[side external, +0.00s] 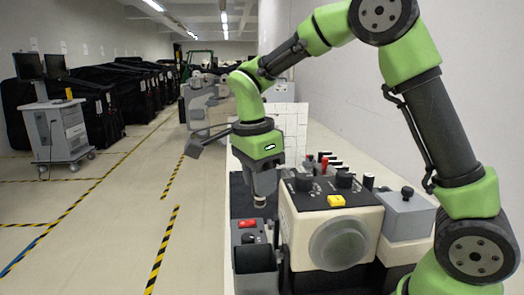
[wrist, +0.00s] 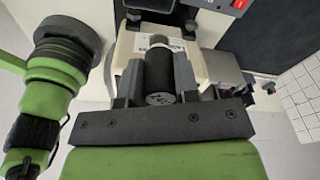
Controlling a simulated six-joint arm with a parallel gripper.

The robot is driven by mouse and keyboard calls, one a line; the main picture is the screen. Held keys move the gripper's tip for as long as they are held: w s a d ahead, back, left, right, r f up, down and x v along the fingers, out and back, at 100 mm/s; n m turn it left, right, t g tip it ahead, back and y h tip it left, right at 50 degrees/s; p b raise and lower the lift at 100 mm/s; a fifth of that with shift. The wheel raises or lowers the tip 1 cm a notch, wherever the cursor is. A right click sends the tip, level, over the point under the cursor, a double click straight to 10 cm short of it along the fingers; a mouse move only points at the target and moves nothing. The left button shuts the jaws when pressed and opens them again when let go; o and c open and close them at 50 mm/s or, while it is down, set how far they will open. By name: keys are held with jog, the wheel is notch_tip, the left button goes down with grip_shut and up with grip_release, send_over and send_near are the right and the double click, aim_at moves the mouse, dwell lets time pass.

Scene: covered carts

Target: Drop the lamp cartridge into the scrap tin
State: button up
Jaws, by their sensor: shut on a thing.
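My gripper (side external: 261,192) points down at the left end of the bench, above and behind a dark grey open-topped box (side external: 255,258), which looks like the scrap tin. In the wrist view the two grey fingers (wrist: 159,82) are shut on a dark cylinder with a pale marked end, the lamp cartridge (wrist: 158,72). In the side view a small pale tip (side external: 259,199) of it shows below the fingers; the rest is hidden by them. The cartridge is apart from the box.
A small unit with a red switch (side external: 247,223) stands just behind the box. Right of it is a cream machine (side external: 335,225) with knobs and a yellow button (side external: 336,200). A grey box with a black knob (side external: 408,215) stands further right. Open floor lies left.

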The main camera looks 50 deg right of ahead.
notch_tip(320, 180, down, 9)
dwell(0.6)
jog(key=shift+f, duration=0.1)
jog(key=o, duration=1)
jog(key=r, duration=0.6)
jog(key=a+r, duration=0.1)
jog(key=r, duration=0.2)
jog(key=shift+w, duration=0.2)
jog(key=shift+r, duration=0.45)
